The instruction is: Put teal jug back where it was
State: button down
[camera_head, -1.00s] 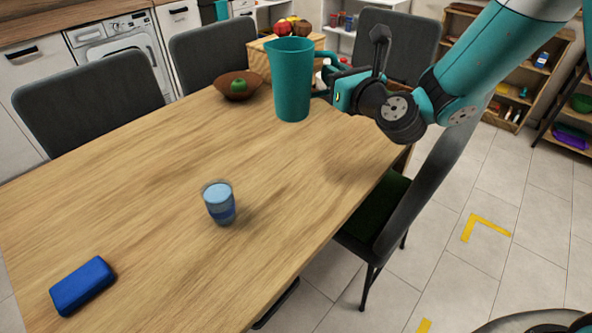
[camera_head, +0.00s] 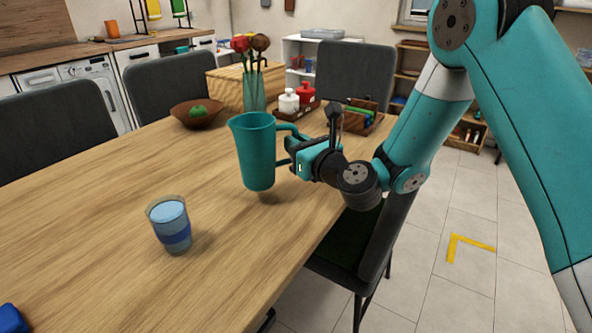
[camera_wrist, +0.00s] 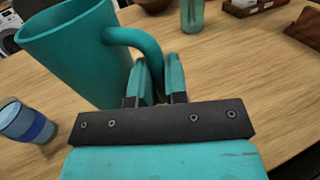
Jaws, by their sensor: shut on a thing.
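The teal jug (camera_head: 256,152) is upright over the wooden table (camera_head: 110,215), with its handle toward my arm. My gripper (camera_head: 292,152) is shut on the jug's handle. In the wrist view the jug (camera_wrist: 75,55) fills the upper left, and its handle runs between the fingers of my gripper (camera_wrist: 158,80). A shadow lies just below and right of the jug's base, so it seems slightly above the table. A glass with blue liquid (camera_head: 170,225) stands on the table in front of the jug.
Behind the jug are a vase with flowers (camera_head: 254,92), a wooden box (camera_head: 228,86), a brown bowl (camera_head: 196,114) with a green apple, and a tray with white and red jars (camera_head: 289,102). A blue item (camera_head: 10,318) lies at lower left. Chairs surround the table.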

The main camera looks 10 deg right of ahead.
jog(key=shift+f+b, duration=1.65)
jog(key=shift+f, duration=0.35)
jog(key=shift+f, duration=0.25)
jog(key=c, duration=1.1)
grip_release()
jog(key=shift+c, duration=0.2)
jog(key=shift+r, duration=0.15)
